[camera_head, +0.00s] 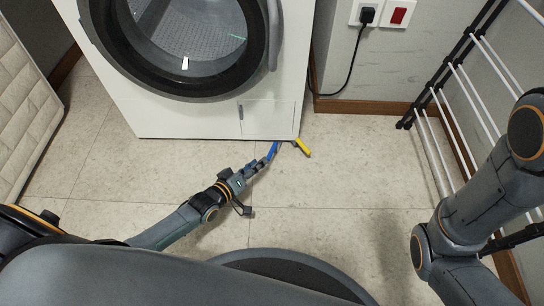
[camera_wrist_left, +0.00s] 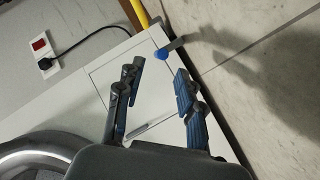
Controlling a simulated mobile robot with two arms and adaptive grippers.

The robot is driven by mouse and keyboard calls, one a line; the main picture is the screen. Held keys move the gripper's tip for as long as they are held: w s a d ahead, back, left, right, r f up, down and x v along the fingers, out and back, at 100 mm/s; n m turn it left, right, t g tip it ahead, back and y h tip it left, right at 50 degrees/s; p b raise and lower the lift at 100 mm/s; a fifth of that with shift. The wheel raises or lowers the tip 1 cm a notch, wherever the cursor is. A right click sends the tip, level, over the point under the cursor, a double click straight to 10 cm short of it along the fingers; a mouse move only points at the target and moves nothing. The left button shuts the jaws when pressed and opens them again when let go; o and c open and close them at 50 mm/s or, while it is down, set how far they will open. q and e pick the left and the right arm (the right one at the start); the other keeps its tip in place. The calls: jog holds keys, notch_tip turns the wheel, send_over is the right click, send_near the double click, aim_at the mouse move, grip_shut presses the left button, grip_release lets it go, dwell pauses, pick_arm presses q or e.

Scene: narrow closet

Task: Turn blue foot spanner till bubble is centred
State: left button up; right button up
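The blue foot spanner (camera_head: 272,150) is near the floor at the washing machine's front right bottom corner. In the left wrist view its rounded blue end (camera_wrist_left: 162,55) shows beyond my fingertips, with a short grey part beside it. My left gripper (camera_head: 264,162) reaches low toward it from the left. In the left wrist view the gripper (camera_wrist_left: 157,78) has its two fingers spread, with a gap and nothing between them. I see no bubble in either view. My right arm (camera_head: 475,200) shows at the right; its gripper is out of view.
The white washing machine (camera_head: 170,115) stands at the back. A yellow bar (camera_head: 302,147) sticks out by its corner. A drying rack (camera_head: 450,110) stands at the right, a quilted panel (camera_head: 22,110) at the left. A black cable (camera_head: 352,65) hangs from the wall socket. Floor tiles between are clear.

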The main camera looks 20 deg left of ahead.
aim_at(272, 151)
pick_arm(q)
jog(key=b+x, duration=0.2)
jog(key=x, duration=0.1)
jog(key=b+x, duration=0.2)
jog(key=x, duration=0.2)
jog(key=shift+w+f, duration=0.25)
jog(key=shift+f, duration=0.05)
jog(key=shift+w+d+b, duration=0.25)
jog(key=shift+w+b, duration=0.15)
jog(key=shift+w, duration=0.05)
grip_shut()
